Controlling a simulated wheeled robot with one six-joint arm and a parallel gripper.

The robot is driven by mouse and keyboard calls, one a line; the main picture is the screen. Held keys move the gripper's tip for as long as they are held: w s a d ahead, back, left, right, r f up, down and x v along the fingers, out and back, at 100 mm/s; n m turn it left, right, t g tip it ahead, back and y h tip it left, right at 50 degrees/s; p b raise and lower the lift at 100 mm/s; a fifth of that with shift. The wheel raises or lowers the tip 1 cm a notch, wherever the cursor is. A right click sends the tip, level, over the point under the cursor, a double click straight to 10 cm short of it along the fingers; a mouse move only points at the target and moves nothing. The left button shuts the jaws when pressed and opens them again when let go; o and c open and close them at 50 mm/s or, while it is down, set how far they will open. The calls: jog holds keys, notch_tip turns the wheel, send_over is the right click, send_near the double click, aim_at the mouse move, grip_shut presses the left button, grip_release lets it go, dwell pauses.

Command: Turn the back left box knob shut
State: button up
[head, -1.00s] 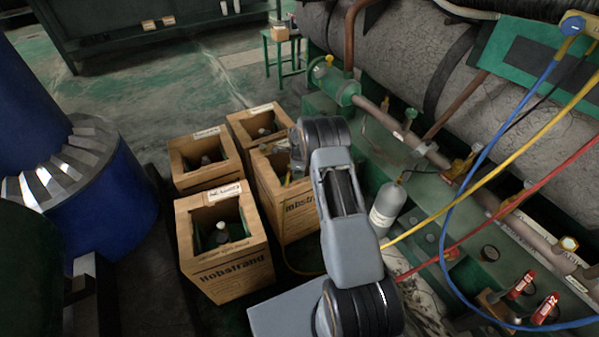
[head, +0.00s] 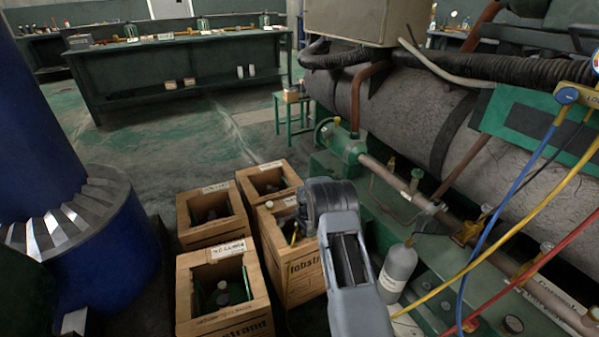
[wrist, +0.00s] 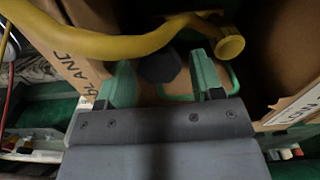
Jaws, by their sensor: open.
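The back left box (head: 190,233) is an open wooden crate in the head view. A small dark shape (head: 211,214) shows inside it, too small to tell how its knob is turned. My arm reaches over the right side of the front right box (head: 303,275), and my gripper is hidden behind the arm there. In the wrist view my gripper (wrist: 162,80) has two green fingers standing apart and empty. A dark faceted knob (wrist: 159,65) shows beyond and between the fingertips, inside a wooden box.
The front left box (head: 246,319) and back right box (head: 250,195) stand close around. A grey cylinder (head: 397,270) and the pipework stand right of my arm. A blue column (head: 100,245) is at the left. Open floor (head: 180,130) lies behind the boxes.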

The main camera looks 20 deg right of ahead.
jog(key=n, duration=0.5)
jog(key=shift+n, duration=0.4)
jog(key=n, duration=0.5)
jog(key=shift+b, duration=0.4)
jog(key=n, duration=0.4)
jog(key=shift+w+a+n+b, duration=0.1)
jog(key=shift+a+n+b, duration=0.05)
jog(key=shift+n+b, duration=0.2)
jog(key=n+b, duration=0.1)
jog(key=n, duration=0.4)
jog(key=shift+n, duration=0.35)
jog(key=s+a+r+p, duration=0.1)
jog(key=r+p, duration=0.3)
jog(key=r, duration=0.7)
jog(key=s+a+r+m+p, duration=0.1)
jog(key=r+p, duration=0.4)
jog(key=r, duration=0.7)
jog(key=s+a+r+t+p, duration=0.1)
jog(key=s+a+r+p, duration=0.2)
jog(key=r, duration=0.8)
jog(key=shift+s+r+m+p, duration=0.3)
jog(key=shift+s+r+p, duration=0.05)
jog(key=shift+s+p, duration=0.6)
jog(key=shift+a, duration=0.1)
